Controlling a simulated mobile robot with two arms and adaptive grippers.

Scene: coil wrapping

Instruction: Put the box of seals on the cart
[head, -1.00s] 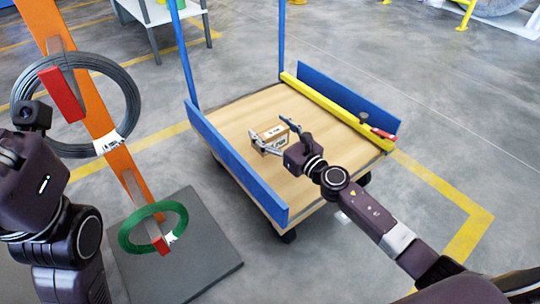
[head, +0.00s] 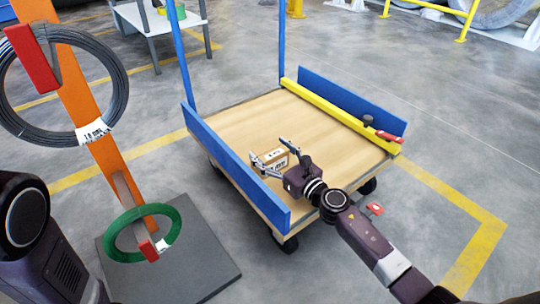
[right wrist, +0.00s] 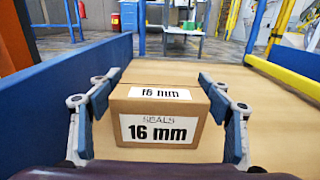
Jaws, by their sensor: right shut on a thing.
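The box of seals (head: 270,163) is a small brown carton with white labels. In the right wrist view the box (right wrist: 170,108) reads "SEALS 16 mm". My right gripper (head: 272,154) is shut on it, one finger along each side. The cart (head: 235,122) has a wooden deck and blue side boards. The box is over the deck, near the left blue board; I cannot tell whether its underside touches the wood. Part of my left arm shows at the lower left of the head view, but its gripper is out of the picture.
A yellow bar (head: 340,115) runs along the deck's right side, with a red-handled tool (head: 388,137) at its end. An orange stand (head: 97,100) at left holds a black coil (head: 118,88) and a green coil (head: 177,222). Most of the deck is bare.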

